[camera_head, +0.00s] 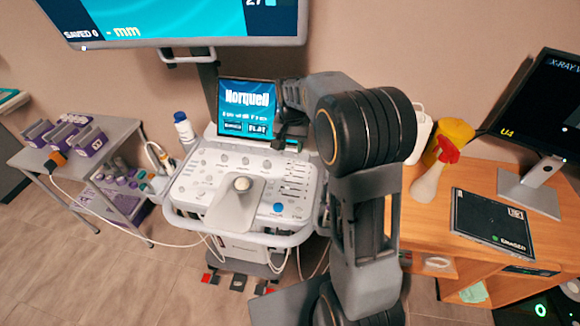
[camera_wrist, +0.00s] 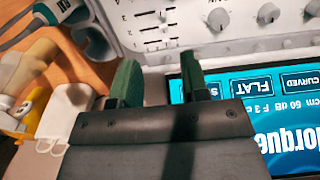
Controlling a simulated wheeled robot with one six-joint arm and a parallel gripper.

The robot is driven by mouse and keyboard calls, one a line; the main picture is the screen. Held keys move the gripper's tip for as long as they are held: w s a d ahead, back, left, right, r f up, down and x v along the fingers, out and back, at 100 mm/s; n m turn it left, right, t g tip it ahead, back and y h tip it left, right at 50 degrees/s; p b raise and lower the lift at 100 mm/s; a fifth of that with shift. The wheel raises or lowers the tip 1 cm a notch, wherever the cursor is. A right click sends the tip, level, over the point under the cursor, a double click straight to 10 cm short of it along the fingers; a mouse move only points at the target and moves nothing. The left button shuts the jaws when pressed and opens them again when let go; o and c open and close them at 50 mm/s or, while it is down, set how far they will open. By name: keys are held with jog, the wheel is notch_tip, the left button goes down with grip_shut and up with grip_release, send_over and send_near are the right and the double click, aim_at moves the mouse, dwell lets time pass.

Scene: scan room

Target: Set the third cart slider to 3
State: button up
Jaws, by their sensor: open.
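The cart's pale control panel (camera_head: 215,180) carries a bank of short dark slider tracks (camera_head: 294,180) at its right side. In the wrist view the slider bank (camera_wrist: 155,30) shows upside down at the top, with small numerals beside the rows. I cannot tell the third slider's setting. My gripper (camera_head: 281,143) is at the panel's back right, in front of the cart screen (camera_head: 248,108). In the wrist view my gripper (camera_wrist: 160,82) has its two green fingers apart with nothing between them. The fingers appear short of the sliders; contact cannot be judged.
Round knobs (camera_wrist: 218,18) sit beside the sliders. A spray bottle (camera_head: 432,175), yellow container (camera_head: 456,135) and flat dark panel (camera_head: 492,220) are on the wooden desk at right. A large monitor (camera_head: 185,22) hangs above. A metal trolley (camera_head: 75,165) stands left.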

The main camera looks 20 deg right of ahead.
aim_at(291, 173)
notch_tip(291, 173, down, 12)
jog(key=shift+a+r+p, duration=0.1)
jog(key=shift+p, duration=0.25)
grip_shut()
dwell(0.5)
